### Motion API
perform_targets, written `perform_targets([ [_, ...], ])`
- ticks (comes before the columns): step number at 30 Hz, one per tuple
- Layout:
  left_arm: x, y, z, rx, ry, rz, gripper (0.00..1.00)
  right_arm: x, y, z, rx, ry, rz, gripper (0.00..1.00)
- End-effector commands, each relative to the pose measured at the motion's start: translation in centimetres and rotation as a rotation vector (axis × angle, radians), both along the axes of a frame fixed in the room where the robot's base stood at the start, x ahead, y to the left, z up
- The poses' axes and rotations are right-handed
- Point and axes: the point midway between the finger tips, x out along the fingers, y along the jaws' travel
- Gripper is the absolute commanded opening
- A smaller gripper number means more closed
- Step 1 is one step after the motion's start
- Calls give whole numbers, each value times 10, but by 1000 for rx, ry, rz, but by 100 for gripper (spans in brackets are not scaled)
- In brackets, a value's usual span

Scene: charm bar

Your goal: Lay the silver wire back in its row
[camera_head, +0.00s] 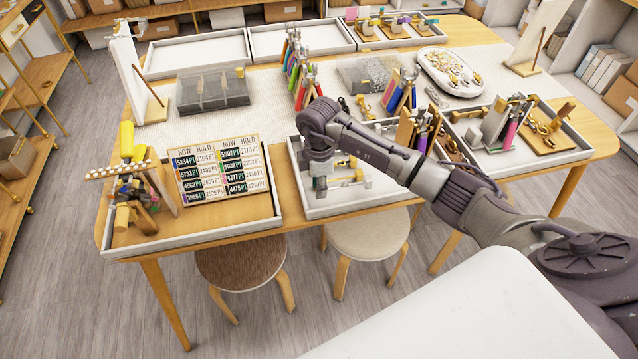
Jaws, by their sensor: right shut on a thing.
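My right gripper (320,168) reaches in from the right and points down over the front middle white tray (376,204). It is shut on a small grey, silvery thing just below the fingers. Gripper and distance hide most of it, so I cannot tell for sure whether it is the silver wire. Near it in the tray lies a short bar with gold-coloured ends (345,183). I cannot make out the wire's row. My left gripper is not in view.
A sign board with number cards (222,172) stands in the left tray (190,239). Upright plier racks (300,66) stand behind the gripper. A clear lidded box (212,90) is at left. Empty white trays (197,53) lie at the back. Two stools (368,238) stand in front.

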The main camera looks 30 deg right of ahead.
Motion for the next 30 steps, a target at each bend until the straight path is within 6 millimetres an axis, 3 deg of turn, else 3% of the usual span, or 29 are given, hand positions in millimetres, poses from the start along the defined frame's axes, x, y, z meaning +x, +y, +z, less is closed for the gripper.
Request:
perform_targets([
  [30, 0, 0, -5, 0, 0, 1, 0, 0, 0, -11, 0, 0, 0, 0],
])
